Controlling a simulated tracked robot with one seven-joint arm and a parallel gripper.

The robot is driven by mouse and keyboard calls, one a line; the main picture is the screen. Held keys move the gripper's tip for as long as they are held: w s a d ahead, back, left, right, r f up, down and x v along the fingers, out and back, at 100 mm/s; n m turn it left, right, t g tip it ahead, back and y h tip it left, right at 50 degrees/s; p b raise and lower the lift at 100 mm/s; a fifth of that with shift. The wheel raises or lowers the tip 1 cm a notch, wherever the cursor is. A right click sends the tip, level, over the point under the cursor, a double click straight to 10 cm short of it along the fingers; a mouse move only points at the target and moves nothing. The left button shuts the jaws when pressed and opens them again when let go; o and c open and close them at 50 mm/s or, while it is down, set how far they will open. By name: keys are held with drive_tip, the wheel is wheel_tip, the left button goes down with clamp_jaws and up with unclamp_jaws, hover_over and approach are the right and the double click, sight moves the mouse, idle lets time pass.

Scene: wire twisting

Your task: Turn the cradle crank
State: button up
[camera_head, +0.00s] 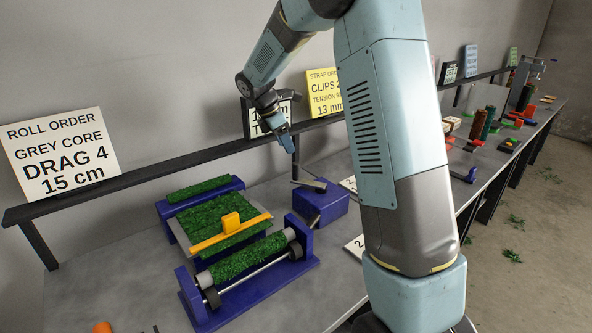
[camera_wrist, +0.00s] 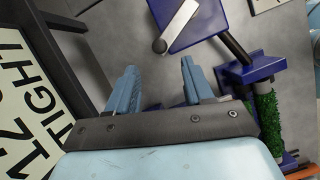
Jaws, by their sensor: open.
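The cradle (camera_head: 255,290) is a blue frame on the bench holding a green bristly roll (camera_head: 240,260); part of that roll shows at the right of the wrist view (camera_wrist: 266,115). A blue box (camera_head: 322,208) stands to its right. The crank (camera_head: 312,185) is a short silver arm at the box's top; in the wrist view the silver crank arm (camera_wrist: 179,27) ends in a dark knob (camera_wrist: 160,46). My gripper (camera_head: 289,146) is above and slightly left of the crank, pointing down. In the wrist view its fingers (camera_wrist: 157,82) are apart and empty, with the knob beyond them, not between them.
A green mat with an orange bar (camera_head: 232,228) lies behind the cradle. A dark rail (camera_head: 200,159) runs along the wall behind, carrying sign cards, including a roll order card (camera_head: 62,155). Spools and tools (camera_head: 480,123) stand farther along the bench at right.

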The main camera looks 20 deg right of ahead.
sight(295, 163)
drive_tip(key=x, duration=1.1)
drive_tip(key=shift+d+f, duration=0.1)
drive_tip(key=shift+f, duration=0.15)
clamp_jaws()
